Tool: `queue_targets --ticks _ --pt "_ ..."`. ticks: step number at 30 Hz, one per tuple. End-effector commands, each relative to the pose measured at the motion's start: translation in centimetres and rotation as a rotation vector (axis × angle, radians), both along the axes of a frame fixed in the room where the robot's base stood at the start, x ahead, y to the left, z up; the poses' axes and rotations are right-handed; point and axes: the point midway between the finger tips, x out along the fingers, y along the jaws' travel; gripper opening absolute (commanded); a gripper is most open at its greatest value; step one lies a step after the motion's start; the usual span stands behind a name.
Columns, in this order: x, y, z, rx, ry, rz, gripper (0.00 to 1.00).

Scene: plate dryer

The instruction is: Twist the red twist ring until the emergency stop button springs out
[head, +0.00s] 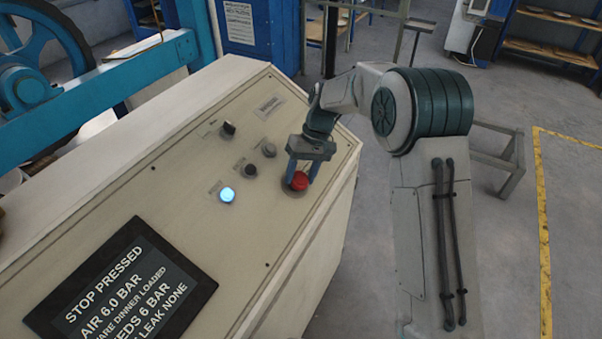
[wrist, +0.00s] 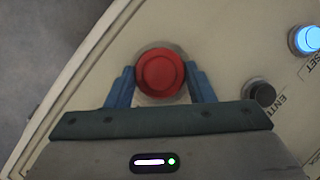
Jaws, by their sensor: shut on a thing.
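The red emergency stop button with its red twist ring (head: 299,181) sits on the sloped beige panel, near the panel's right edge. It also shows in the wrist view (wrist: 160,73) as a round red cap with a ring around it, on a pale base. My gripper (head: 303,177) reaches down over it, with one blue finger on each side. In the wrist view my gripper (wrist: 161,84) is shut on the red ring. The frames do not show clearly how far the button stands out. The screen (head: 122,290) reads "STOP PRESSED".
Left of the button are a lit blue button (head: 227,195), a black button (head: 250,170), a grey button (head: 268,150) and a dark selector knob (head: 228,129). The panel (head: 180,190) is otherwise flat. A grey metal stand (head: 497,155) is on the floor behind my arm.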

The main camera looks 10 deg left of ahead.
Motion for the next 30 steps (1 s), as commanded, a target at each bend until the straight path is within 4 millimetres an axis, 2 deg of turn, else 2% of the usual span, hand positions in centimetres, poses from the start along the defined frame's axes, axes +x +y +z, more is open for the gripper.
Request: queue_targets --ticks 12,13,15,25,30 --pt "0.0 0.1 -0.1 0.001 0.004 -0.006 0.26" --pt "0.0 0.1 -0.1 0.001 0.004 -0.006 0.54" --pt "0.0 0.0 -0.1 0.001 0.004 -0.006 0.71" --pt "0.1 0.0 0.2 0.002 0.004 -0.006 0.71" --pt "0.8 -0.6 2.1 0.003 -0.001 -0.009 0.71"
